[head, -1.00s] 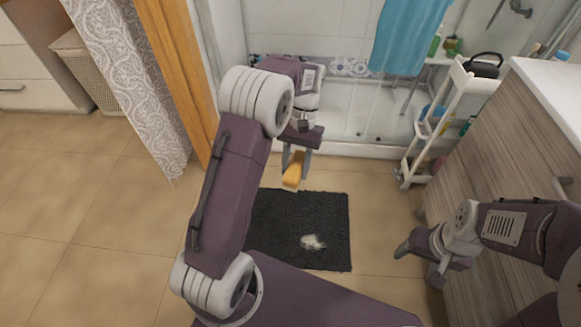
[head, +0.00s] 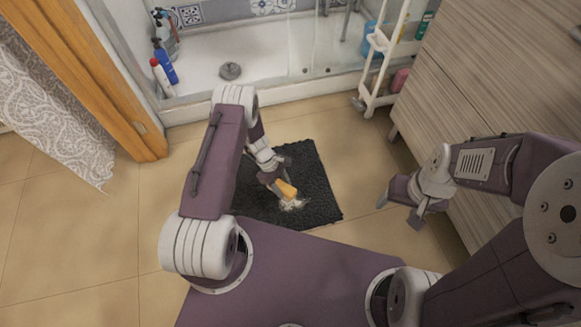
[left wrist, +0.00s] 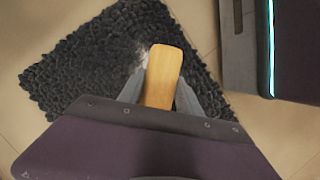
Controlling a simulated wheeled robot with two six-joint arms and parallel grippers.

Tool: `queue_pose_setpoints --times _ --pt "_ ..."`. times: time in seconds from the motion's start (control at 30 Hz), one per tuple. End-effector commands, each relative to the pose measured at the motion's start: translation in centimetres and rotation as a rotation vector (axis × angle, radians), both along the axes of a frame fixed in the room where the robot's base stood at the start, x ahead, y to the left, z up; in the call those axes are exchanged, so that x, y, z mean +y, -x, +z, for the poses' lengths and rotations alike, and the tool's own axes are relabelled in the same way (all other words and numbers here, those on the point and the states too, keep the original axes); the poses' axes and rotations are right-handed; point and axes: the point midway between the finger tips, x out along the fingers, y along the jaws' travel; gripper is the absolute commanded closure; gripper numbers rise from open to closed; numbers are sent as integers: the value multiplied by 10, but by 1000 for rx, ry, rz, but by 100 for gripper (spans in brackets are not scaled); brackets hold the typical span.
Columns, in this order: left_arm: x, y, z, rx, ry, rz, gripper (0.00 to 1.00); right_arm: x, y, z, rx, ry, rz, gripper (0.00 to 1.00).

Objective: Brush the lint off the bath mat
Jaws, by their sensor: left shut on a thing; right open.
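The dark grey bath mat (head: 318,188) lies on the tiled floor in front of the shower; it also fills much of the left wrist view (left wrist: 75,60). A whitish patch of lint (head: 293,204) shows on the mat's near part. My left gripper (head: 279,186) is shut on a brush with a yellow-orange wooden back (head: 286,189), held low over the mat at the lint. In the left wrist view the brush (left wrist: 164,75) hides most of the lint, and I cannot tell whether its bristles touch the mat. My right gripper (head: 398,203) is open and empty, right of the mat.
A wood-grain cabinet (head: 480,80) stands to the right, close to my right arm. A white cart (head: 378,85) stands beside it. The shower tray (head: 270,62) with bottles is behind the mat. A patterned curtain (head: 45,100) hangs at left. Floor around the mat is clear.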

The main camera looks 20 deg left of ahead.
Motion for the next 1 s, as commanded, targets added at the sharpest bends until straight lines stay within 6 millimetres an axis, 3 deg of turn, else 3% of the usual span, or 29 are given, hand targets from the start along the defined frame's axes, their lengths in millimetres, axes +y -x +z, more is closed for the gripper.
queue_pose_setpoints --times 0.03,0.1,0.47,1.0 --pt "4 8 -17 3 1 27 92 0 0 -10 0 0 0 31" --pt "7 14 -26 1 1 51 92 0 0 -12 0 0 0 31" --pt "9 18 -34 -4 1 67 92 0 0 -16 0 0 0 31" --pt "4 19 -80 -4 2 71 92 0 0 -57 0 0 0 31"
